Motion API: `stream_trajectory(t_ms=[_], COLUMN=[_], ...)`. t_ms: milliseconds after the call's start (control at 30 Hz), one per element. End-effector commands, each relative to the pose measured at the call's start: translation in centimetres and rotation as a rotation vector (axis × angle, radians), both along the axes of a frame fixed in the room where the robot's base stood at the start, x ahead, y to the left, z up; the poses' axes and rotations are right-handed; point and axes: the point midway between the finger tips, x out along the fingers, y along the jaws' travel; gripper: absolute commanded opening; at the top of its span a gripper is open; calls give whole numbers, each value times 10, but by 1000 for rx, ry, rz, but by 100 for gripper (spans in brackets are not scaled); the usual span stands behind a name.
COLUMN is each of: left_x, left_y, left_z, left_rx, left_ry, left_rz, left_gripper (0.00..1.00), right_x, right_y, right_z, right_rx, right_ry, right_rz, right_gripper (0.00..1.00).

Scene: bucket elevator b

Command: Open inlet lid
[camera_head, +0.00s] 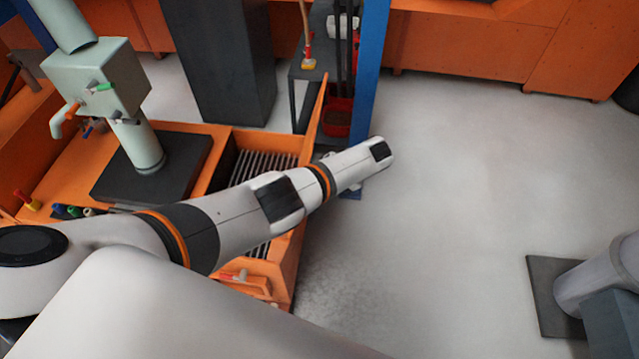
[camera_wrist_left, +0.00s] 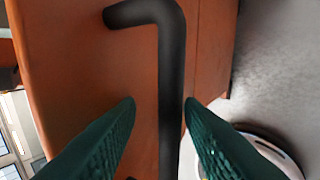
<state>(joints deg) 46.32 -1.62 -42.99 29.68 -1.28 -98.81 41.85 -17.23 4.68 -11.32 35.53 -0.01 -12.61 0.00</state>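The inlet box (camera_head: 290,262) is orange, with a barred grate (camera_head: 265,165) visible in its opening. A thin orange panel, apparently the inlet lid (camera_head: 316,108), stands raised and tilted at the grate's far right side, seen nearly edge-on. In the left wrist view, a black bar handle (camera_wrist_left: 171,75) is fixed to an orange panel (camera_wrist_left: 90,60). My left gripper (camera_wrist_left: 161,103) has its green fingers apart on either side of this handle, the right one closer to it. In the head view my left arm crosses over the box and hides part of it; its fingers are hidden there. My right gripper is out of view.
A blue post (camera_head: 368,75) and a dark shelf (camera_head: 312,68) stand just behind the box. A pale green pillar (camera_head: 140,150) stands on a black plate at left. A grey pipe (camera_head: 590,285) stands at lower right.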

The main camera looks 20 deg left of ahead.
Motion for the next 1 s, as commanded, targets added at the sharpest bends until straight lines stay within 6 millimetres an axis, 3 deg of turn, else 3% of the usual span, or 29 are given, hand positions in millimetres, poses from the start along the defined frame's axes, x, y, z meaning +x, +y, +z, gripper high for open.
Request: stream_trajectory(t_ms=[267,700,1000], left_x=[6,21,23], left_y=[-14,-67,-75], left_z=[15,77,89], left_rx=[-4,-3,-1], left_ry=[-6,-1,1], left_rz=[-4,1,2], left_gripper=[34,34,34], right_x=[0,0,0], right_y=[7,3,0], right_z=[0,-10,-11], right_rx=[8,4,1], right_ry=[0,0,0], right_rz=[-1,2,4], right_gripper=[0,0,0])
